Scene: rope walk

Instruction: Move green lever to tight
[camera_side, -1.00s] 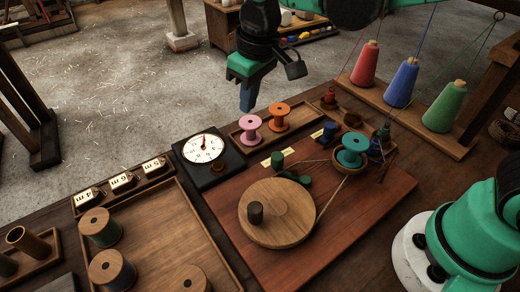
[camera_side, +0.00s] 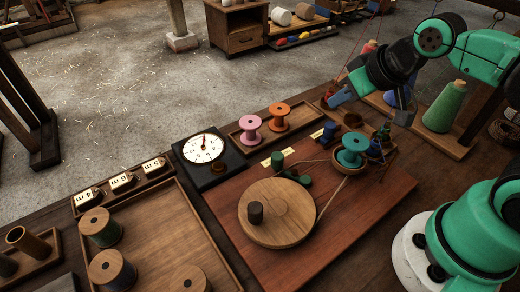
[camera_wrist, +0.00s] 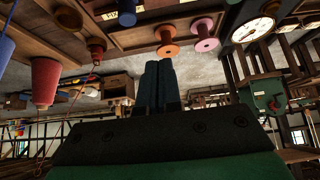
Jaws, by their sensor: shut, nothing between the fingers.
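The green lever (camera_side: 296,179) lies low on the reddish board, left of the teal spool (camera_side: 352,150). Its upright knob (camera_side: 277,159) stands beside small yellow plates (camera_side: 266,162), whose lettering is too small to read. My gripper (camera_side: 341,97) is above the back of the bench, well clear of the lever, tilted with its fingers toward the left. In the wrist view the two dark fingers (camera_wrist: 155,88) are together with nothing between them. I cannot make out the lever in the wrist view.
A wooden disc (camera_side: 285,222) with a dark handle sits in front of the lever, and a cord runs from the teal spool. Pink (camera_side: 250,126) and orange (camera_side: 279,116) spools stand behind, the dial (camera_side: 204,148) to the left. Thread cones (camera_side: 446,107) stand at the back right.

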